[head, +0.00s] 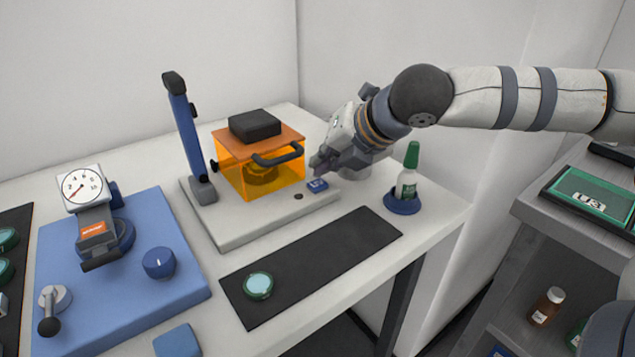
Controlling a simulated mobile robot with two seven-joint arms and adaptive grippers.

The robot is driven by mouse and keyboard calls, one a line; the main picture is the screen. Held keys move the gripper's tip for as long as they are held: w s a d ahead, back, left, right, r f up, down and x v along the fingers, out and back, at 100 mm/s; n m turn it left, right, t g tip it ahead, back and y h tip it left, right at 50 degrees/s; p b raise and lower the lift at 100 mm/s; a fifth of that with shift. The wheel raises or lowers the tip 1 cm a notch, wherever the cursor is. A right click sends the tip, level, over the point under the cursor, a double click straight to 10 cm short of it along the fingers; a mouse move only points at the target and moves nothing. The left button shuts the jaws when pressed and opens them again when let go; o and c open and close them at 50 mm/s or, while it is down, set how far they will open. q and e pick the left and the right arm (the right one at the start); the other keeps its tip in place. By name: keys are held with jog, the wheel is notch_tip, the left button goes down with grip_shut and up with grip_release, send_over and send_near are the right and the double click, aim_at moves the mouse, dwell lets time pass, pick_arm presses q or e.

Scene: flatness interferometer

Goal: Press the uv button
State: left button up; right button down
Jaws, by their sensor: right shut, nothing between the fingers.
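A small blue block with white marking (317,185), which looks like the uv button, sits at the right front of the pale base plate (245,232). The marking is too small to read. A small dark round spot (298,196) lies on the plate just left of it. My right gripper (318,167) is shut and empty, reaching in from the right. Its fingertips are just above and behind the blue block in the picture; I cannot tell whether they touch it. My left gripper is not in view.
An orange transparent box (230,165) with a black handle and an upright blue post (186,130) stand on the plate. A green-capped bottle (407,185) stands right of the gripper. A black mat (330,250) with a round glass piece (258,286) lies in front. A dial gauge (83,188) is left.

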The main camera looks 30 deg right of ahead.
aim_at(322, 182)
jog(key=shift+f, duration=0.1)
jog(key=shift+f, duration=0.35)
jog(key=shift+f, duration=0.5)
dwell(0.8)
jog(key=shift+r, duration=0.95)
jog(key=shift+r, duration=2.5)
